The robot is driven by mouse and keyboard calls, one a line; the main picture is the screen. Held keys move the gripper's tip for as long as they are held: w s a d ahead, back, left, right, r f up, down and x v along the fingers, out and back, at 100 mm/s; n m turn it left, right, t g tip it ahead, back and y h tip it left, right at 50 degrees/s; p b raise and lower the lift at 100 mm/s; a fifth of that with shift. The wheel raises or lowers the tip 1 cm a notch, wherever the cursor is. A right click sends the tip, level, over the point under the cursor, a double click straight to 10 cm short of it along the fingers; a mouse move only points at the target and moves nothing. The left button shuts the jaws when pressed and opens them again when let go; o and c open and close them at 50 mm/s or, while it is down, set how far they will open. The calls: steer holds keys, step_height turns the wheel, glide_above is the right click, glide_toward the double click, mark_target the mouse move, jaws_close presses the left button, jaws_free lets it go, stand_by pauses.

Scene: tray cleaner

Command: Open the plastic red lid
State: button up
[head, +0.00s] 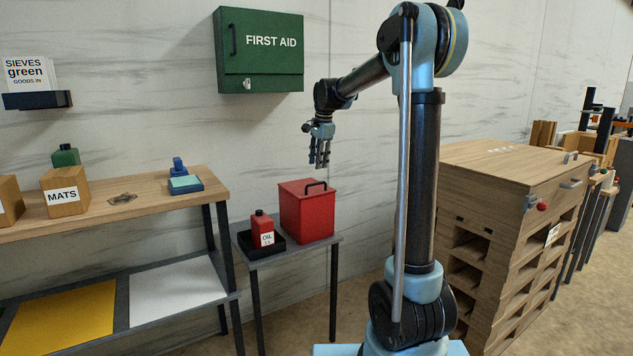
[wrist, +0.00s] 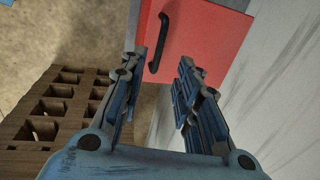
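A red box (head: 307,215) stands on a small grey table, with a red lid (head: 308,187) on top. The lid carries a black handle (head: 316,184) and appears closed. My gripper (head: 319,164) is above the box, pointing down, apart from the lid. In the wrist view the red lid (wrist: 205,35) and its black handle (wrist: 161,42) show beyond the fingertips. My gripper (wrist: 163,65) is open there, with nothing between its fingers.
A red oil bottle (head: 262,228) stands in a black tray (head: 273,247) left of the box. A green first aid cabinet (head: 260,80) hangs on the wall above. A wooden bench (head: 110,196) is at left, and a wooden drawer stack (head: 500,175) at right.

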mark_target(317, 184)
steer(key=f, duration=0.2)
steer(key=w+f, duration=0.1)
steer(key=f, duration=0.5)
steer(key=shift+w+a, duration=0.15)
steer(key=shift+a, duration=0.25)
jaws_close()
